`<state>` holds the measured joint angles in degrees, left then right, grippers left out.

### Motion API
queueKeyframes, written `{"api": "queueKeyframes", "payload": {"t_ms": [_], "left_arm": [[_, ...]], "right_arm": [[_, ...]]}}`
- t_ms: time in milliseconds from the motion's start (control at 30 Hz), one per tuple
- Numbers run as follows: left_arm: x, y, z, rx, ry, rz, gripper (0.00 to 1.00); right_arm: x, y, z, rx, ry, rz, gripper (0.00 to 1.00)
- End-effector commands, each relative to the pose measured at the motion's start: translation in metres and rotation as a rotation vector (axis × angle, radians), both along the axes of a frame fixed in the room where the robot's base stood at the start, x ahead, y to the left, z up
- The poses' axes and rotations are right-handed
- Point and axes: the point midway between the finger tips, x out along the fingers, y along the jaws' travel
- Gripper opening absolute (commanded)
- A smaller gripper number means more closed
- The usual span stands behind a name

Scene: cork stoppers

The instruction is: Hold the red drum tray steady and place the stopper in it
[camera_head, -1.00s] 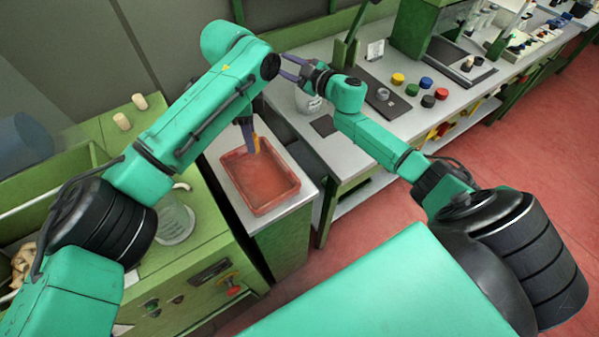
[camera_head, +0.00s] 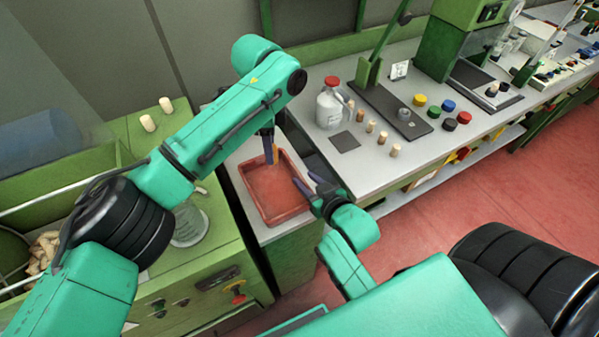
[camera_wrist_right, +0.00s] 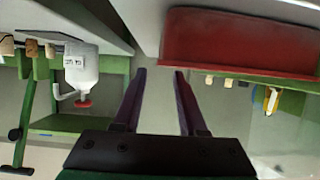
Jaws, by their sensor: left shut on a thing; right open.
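The red drum tray (camera_head: 275,214) sits on a pale-topped green stand. My left gripper (camera_head: 269,150) reaches down at its far rim and is shut, seemingly on that rim; the exact contact is hard to see. My right gripper (camera_head: 305,186) is open and empty beside the tray's right side. In the right wrist view its fingers (camera_wrist_right: 160,72) have nothing between them, and the tray (camera_wrist_right: 240,45) shows at upper right. Several cork stoppers (camera_head: 371,126) stand in a row on the grey bench. Two more stoppers (camera_head: 148,123) stand on the green cabinet at left.
Coloured caps (camera_head: 448,105) lie near a dark plate. A glass jar (camera_head: 188,222) stands left of the tray. Bench front edge (camera_head: 420,165) lies right of my right gripper.

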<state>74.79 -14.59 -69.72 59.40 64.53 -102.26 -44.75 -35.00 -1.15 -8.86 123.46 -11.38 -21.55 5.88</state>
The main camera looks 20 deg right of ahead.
Motion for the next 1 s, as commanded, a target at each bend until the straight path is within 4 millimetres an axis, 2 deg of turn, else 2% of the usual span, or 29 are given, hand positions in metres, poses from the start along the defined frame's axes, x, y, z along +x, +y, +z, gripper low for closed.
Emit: {"api": "queueKeyframes", "payload": {"t_ms": [100, 300, 433, 633, 667, 700, 767, 1000], "left_arm": [[0.0, 0.0, 0.0, 0.0, 0.0, 0.0, 0.0], [0.0, 0.0, 0.0, 0.0, 0.0, 0.0, 0.0], [0.0, 0.0, 0.0, 0.0, 0.0, 0.0, 0.0], [0.0, 0.0, 0.0, 0.0, 0.0, 0.0, 0.0], [0.0, 0.0, 0.0, 0.0, 0.0, 0.0, 0.0], [0.0, 0.0, 0.0, 0.0, 0.0, 0.0, 0.0], [0.0, 0.0, 0.0, 0.0, 0.0, 0.0, 0.0], [0.0, 0.0, 0.0, 0.0, 0.0, 0.0, 0.0]], "right_arm": [[0.029, 0.002, -0.01, -0.001, -0.003, 0.0, 0.41], [0.062, 0.005, -0.025, 0.0, -0.002, 0.0, 0.41], [0.07, 0.006, -0.028, 0.0, -0.002, 0.0, 0.41], [0.07, 0.006, -0.029, -0.001, -0.001, 0.0, 0.41], [0.07, 0.006, -0.029, -0.001, -0.001, 0.0, 0.37], [0.07, 0.006, -0.029, -0.001, -0.001, 0.0, 0.22], [0.07, 0.006, -0.029, -0.001, -0.001, 0.0, 0.0], [0.07, 0.006, -0.029, 0.0, -0.001, 0.001, 0.0]]}}
